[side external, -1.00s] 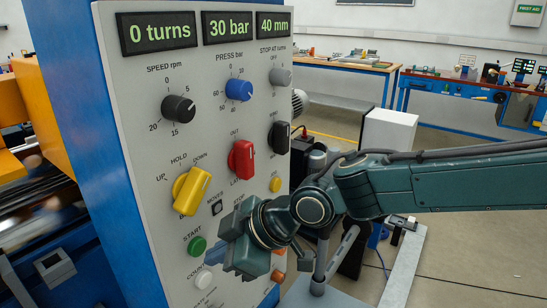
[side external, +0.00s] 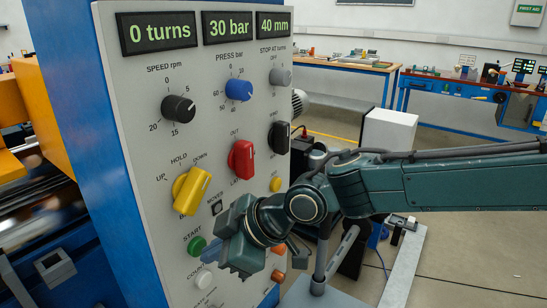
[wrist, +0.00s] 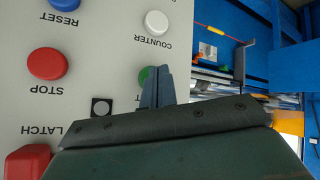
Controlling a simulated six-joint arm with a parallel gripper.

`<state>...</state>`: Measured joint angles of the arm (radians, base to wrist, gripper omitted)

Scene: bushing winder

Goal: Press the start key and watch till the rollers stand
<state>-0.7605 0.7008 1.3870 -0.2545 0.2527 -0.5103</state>
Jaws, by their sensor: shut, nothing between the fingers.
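The green start key (side external: 197,246) sits low on the grey control panel, under its START label. In the wrist view the green key (wrist: 147,76) is partly hidden behind my finger. My gripper (side external: 211,254) is shut and empty, its tips close to the panel just right of and below the key. The shut fingers (wrist: 157,76) overlap the key's right part in the wrist view. I cannot tell whether they touch it. The turns display (side external: 157,33) reads 0 turns. The rollers are not clearly seen; the machine parts at the left edge look blurred.
The red stop button (wrist: 47,64) and white counter button (wrist: 156,23) lie near the fingers. Above are a yellow lever knob (side external: 192,190), a red latch knob (side external: 242,160) and dials. The displays also read 30 bar and 40 mm. Open floor lies to the right.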

